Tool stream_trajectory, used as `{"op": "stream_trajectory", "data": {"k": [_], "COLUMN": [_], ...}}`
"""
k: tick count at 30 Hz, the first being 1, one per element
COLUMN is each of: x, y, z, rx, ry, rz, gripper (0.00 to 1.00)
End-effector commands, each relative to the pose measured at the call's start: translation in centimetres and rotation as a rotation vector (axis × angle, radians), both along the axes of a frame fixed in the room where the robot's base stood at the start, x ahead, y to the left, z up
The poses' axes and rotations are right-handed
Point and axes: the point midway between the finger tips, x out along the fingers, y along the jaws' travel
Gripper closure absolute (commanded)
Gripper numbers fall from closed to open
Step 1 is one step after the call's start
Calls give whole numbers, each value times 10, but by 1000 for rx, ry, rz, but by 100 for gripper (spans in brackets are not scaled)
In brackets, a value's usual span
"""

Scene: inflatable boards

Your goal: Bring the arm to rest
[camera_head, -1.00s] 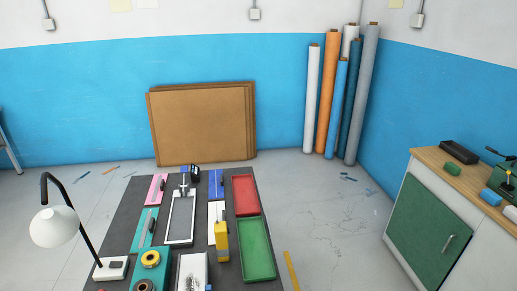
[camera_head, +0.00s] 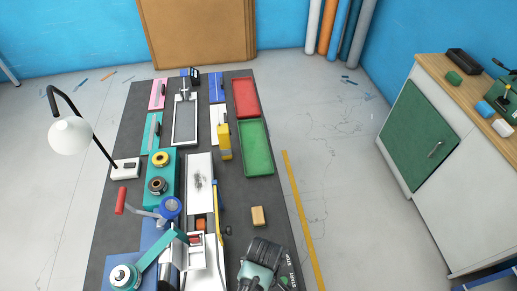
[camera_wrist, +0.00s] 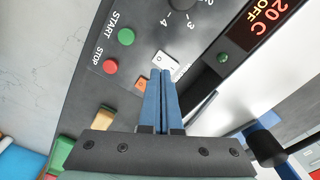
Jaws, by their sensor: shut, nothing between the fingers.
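In the wrist view, my gripper (camera_wrist: 160,74) has its two blue fingers pressed together with nothing between them. The fingertips appear over a control panel, in front of a small white switch (camera_wrist: 167,65); I cannot tell whether they touch it. A green START button (camera_wrist: 126,36) and a red STOP button (camera_wrist: 110,67) lie left of the fingertips. In the head view, a dark and teal part at the near end of the table seems to be my wrist; the fingers are not visible there.
The dark table (camera_head: 268,196) carries a green tray (camera_head: 255,148), a red tray (camera_head: 245,97), a yellow tool (camera_head: 224,141), a tan block (camera_head: 258,215) and a lamp (camera_head: 70,135). A cabinet (camera_head: 418,135) stands right.

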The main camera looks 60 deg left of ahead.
Motion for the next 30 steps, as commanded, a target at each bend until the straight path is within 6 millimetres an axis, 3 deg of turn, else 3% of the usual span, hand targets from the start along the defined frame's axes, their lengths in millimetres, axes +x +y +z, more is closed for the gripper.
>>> {"op": "stream_trajectory", "data": {"k": [6,26,29,30], "x": [0,0,27,45], "y": [0,0,8,13], "z": [18,17,27,36], "rx": [0,0,43,73], "ry": [0,0,-64,-106], "rz": [0,0,-52,-89], "gripper": [100,100,100,100]}}
